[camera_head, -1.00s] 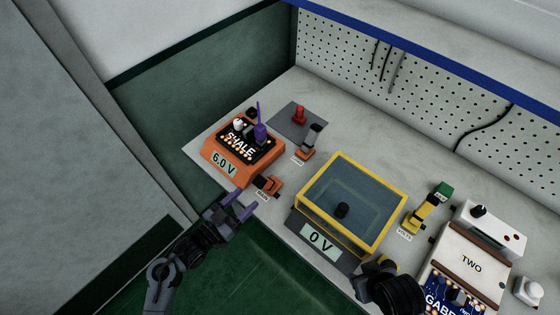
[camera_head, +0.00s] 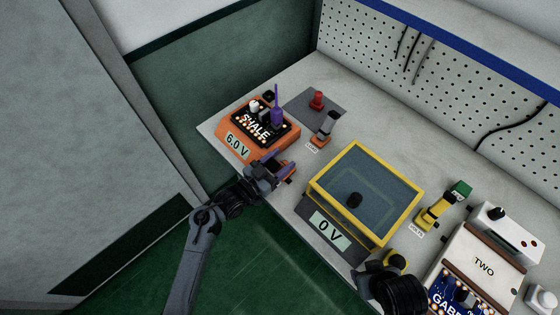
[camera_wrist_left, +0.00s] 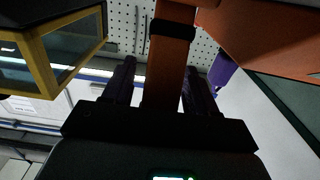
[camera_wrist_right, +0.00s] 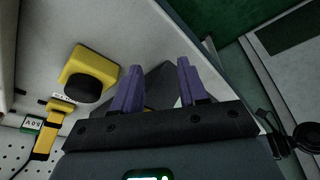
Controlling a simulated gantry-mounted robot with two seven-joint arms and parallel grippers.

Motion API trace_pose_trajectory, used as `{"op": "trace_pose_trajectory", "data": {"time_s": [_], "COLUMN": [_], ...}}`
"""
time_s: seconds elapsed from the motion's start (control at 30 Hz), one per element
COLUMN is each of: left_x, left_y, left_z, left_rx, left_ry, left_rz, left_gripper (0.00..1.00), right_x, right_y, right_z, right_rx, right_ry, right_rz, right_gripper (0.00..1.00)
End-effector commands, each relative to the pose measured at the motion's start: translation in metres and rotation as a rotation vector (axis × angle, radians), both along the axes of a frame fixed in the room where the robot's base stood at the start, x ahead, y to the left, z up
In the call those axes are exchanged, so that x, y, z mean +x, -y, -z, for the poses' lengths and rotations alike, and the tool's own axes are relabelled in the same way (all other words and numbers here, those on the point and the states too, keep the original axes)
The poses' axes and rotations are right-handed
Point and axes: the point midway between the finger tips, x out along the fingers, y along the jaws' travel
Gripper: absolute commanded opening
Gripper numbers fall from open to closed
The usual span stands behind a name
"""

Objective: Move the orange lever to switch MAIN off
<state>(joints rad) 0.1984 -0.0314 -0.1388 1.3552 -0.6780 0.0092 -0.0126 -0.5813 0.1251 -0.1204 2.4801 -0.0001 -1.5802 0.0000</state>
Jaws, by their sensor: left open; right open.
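The orange lever (camera_head: 287,170) stands at the front edge of the bench, right of the orange SHALE unit (camera_head: 232,145) reading 6.0 V. My left gripper (camera_head: 283,166) is open at the lever and partly hides it; the lever's small label is also hidden. In the left wrist view the orange lever bar (camera_wrist_left: 168,75) with a black band passes between the two open fingers. Contact with the fingers cannot be told. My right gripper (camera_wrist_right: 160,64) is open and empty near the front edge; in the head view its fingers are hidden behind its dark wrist.
A yellow-framed box (camera_head: 366,195) with a 0 V display stands right of the lever.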

Motion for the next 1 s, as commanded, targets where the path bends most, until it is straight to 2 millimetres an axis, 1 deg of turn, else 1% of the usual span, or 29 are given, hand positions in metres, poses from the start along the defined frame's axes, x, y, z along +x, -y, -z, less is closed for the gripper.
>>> {"op": "trace_pose_trajectory", "data": {"time_s": [0.27, 0.63, 0.87, 1.0], "left_x": [0.0005, 0.0003, 0.0004, 0.0012], "left_y": [0.0008, 0.0005, -0.0001, -0.0053], "left_z": [-0.0001, 0.0000, -0.0006, -0.0032], "left_rx": [0.000, 0.000, 0.001, 0.013], "left_ry": [0.000, 0.000, -0.001, -0.012], "left_rz": [0.000, 0.000, -0.001, -0.011], "left_gripper": [0.57, 0.01, 0.00, 0.00], "right_x": [0.0005, 0.0008, 0.0008, 0.0010], "right_y": [0.0007, -0.0010, -0.0019, -0.0019], "right_z": [-0.0002, -0.0004, -0.0017, -0.0095], "right_rx": [-0.002, 0.005, 0.009, 0.009], "right_ry": [0.001, 0.001, 0.002, 0.002], "right_rz": [-0.001, 0.004, 0.007, 0.007], "right_gripper": [0.43, 0.43, 0.43, 0.43]}}
